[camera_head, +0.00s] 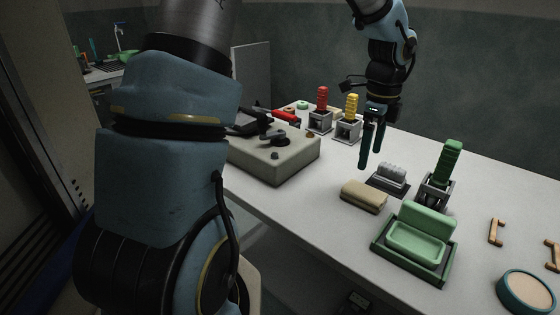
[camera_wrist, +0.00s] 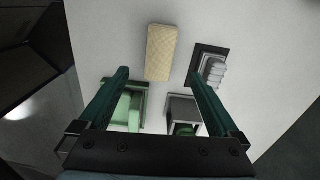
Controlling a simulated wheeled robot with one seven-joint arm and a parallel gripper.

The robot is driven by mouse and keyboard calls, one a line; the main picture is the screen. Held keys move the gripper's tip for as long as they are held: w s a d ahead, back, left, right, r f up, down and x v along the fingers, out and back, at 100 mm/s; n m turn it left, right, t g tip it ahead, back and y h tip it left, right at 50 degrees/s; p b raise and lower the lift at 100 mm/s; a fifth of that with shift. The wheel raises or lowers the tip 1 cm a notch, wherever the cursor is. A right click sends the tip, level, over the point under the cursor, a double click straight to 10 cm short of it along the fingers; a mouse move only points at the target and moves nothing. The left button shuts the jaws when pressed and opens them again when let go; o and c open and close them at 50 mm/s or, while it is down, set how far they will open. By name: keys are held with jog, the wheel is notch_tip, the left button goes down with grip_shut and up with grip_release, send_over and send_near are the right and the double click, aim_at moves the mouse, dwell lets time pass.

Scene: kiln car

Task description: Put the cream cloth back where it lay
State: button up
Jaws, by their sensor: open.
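The cream cloth (camera_head: 364,196) is a folded, block-shaped bundle lying on the white table, near its front edge and to the left of the green tray. It also shows in the wrist view (camera_wrist: 161,53), beyond my fingertips and between their lines. My gripper (camera_head: 369,147) is open and empty, pointing down above the table, behind the cloth in the head view. In the wrist view its two green fingers (camera_wrist: 158,82) stand wide apart with nothing between the tips. No mark for the cloth's earlier place is clear to me.
A grey ribbed piece on a dark pad (camera_head: 388,180) lies just behind the cloth. A green-handled tool in a grey holder (camera_head: 437,190) and a green tray with a block (camera_head: 447,272) stand to the right. A beige box (camera_head: 272,160) is left. Red (camera_head: 321,106) and yellow (camera_head: 350,112) handles stand behind.

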jog(key=s+a+n, duration=0.2)
jog(key=a+n, duration=1)
jog(key=a, duration=0.2)
jog(key=s+a+f+n+t, duration=0.1)
jog(key=s+a+n, duration=0.1)
jog(key=a+n, duration=1.1)
jog(key=shift+a+f+t, duration=0.15)
jog(key=shift+a+t, duration=0.15)
jog(key=shift+a, duration=0.95)
